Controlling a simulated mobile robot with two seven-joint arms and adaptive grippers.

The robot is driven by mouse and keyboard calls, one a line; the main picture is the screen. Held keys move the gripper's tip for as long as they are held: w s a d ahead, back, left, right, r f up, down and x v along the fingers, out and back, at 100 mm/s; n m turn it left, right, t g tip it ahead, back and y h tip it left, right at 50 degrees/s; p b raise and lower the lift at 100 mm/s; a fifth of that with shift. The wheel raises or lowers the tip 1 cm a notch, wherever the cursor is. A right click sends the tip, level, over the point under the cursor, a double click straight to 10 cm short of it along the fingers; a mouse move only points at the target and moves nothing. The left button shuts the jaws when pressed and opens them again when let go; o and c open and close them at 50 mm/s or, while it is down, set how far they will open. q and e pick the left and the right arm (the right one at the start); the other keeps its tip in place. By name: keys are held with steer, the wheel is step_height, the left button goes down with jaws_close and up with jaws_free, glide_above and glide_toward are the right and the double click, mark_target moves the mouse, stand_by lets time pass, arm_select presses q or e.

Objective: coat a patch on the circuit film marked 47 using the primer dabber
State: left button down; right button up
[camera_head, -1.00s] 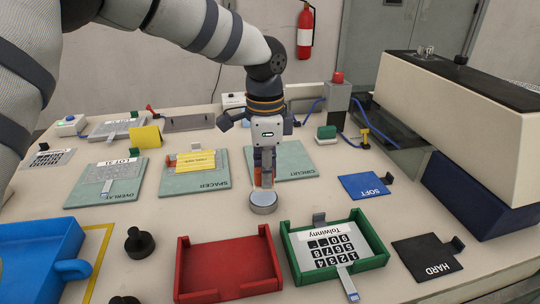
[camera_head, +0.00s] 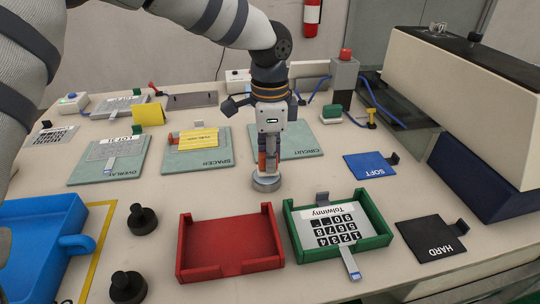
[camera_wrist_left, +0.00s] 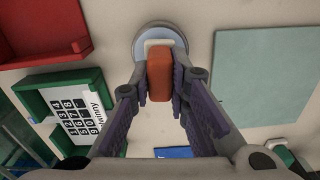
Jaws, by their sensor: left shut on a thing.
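My left gripper (camera_head: 268,160) points down and is shut on the orange-handled primer dabber (camera_wrist_left: 159,75). The dabber's pale lower end is at the small round dish (camera_head: 266,184); in the left wrist view the dish (camera_wrist_left: 141,42) has a grey rim and pale blue inside. I cannot tell for certain whether the pad touches the dish. The green mat labelled CIRCUIT (camera_head: 300,146) lies just behind, partly hidden by my gripper; its visible part looks bare. No film marked 47 can be read. My right gripper is not in view.
A red tray (camera_head: 228,266) and a green tray (camera_head: 378,238) holding a keypad sheet (camera_head: 335,229) stand in front. OVERLAY (camera_head: 82,174) and SPACER (camera_head: 175,185) mats lie left. Dark knobs (camera_head: 143,218) stand front left. A large press (camera_head: 455,90) stands right.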

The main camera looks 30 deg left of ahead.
arm_select(q)
steer(key=shift+f, duration=0.4)
stand_by(0.3)
steer(key=shift+f, duration=0.1)
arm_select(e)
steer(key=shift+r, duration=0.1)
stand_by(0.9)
arm_select(q)
steer(key=shift+r+p, duration=0.8)
steer(key=shift+r, duration=2.8)
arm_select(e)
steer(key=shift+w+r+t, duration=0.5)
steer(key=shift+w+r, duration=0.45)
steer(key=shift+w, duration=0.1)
arm_select(q)
steer(key=shift+f, duration=0.1)
